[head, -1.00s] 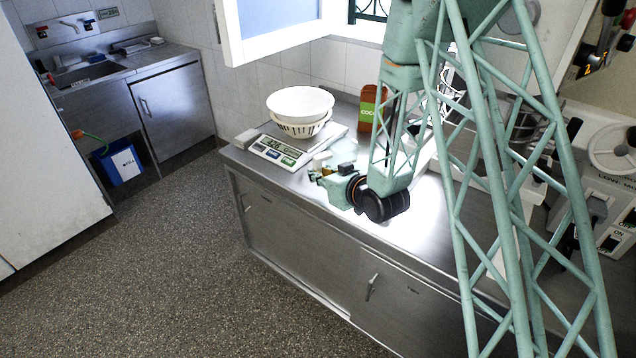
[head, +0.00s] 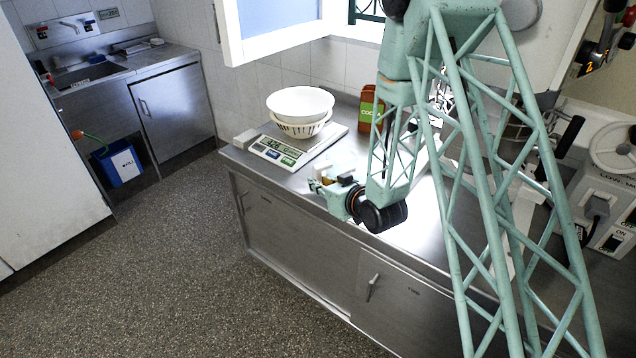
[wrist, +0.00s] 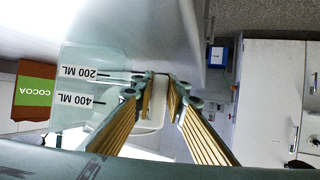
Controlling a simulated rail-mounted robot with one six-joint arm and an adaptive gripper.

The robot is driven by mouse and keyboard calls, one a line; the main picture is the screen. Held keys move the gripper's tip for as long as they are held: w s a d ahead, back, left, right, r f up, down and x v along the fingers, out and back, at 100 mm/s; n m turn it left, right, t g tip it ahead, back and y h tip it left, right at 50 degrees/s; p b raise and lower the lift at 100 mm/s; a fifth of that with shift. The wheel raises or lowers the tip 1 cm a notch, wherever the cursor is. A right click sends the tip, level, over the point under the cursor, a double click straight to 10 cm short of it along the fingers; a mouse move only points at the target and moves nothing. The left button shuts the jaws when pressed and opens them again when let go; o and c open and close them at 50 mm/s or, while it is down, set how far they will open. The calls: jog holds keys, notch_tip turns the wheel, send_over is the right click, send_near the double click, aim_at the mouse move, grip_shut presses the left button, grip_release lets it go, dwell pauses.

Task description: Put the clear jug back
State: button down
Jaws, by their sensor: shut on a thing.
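The clear jug (wrist: 82,80), marked 200 ML and 400 ML, fills the left middle of the wrist view. Its print is inverted like that on the cocoa pack, so it looks upright. My gripper (wrist: 160,88) is shut on the jug's pale handle (wrist: 150,117), which lies between the fingers. In the head view my gripper (head: 320,187) is over the steel counter, in front of the scale. The jug (head: 346,164) is faint there, just behind the gripper. Whether its base touches the counter is unclear.
A digital scale (head: 268,153) stands at the counter's left end, bearing a white bowl (head: 300,100) and colander (head: 303,129). A brown cocoa pack (head: 368,107) stands behind the jug. The steel counter (head: 345,218) is bare along its front edge. My arm hides much of the right.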

jog(key=shift+f, duration=0.1)
jog(key=c, duration=2.6)
grip_release()
jog(key=shift+o, duration=0.2)
jog(key=shift+r, duration=0.2)
jog(key=shift+p+v, duration=0.45)
jog(key=shift+v, duration=1.55)
